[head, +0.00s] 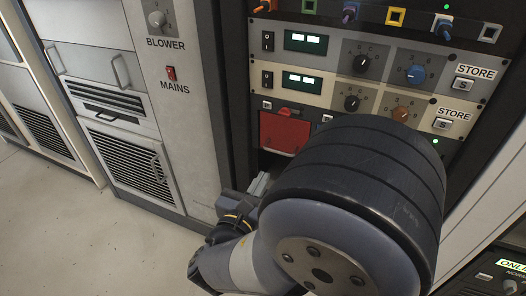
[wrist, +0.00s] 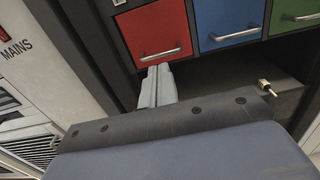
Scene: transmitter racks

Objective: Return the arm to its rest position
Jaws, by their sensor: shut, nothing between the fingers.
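My arm fills the lower middle of the head view, with a large dark banded joint hiding the lower part of the rack. My gripper (head: 262,184) shows in part to the left of that joint, just below the red drawer (head: 284,131). In the wrist view my gripper (wrist: 154,86) is seen as two grey fingers close together, shut and empty. They point toward the dark space under the red drawer (wrist: 154,28), near its handle. I cannot tell whether they touch anything.
A blue drawer (wrist: 225,20) and a green drawer (wrist: 293,14) sit right of the red one. Above are two knob panels with STORE buttons (head: 462,84). The grey cabinet (head: 167,105) with a BLOWER knob and MAINS switch (head: 170,73) stands left. Floor (head: 60,235) is clear at lower left.

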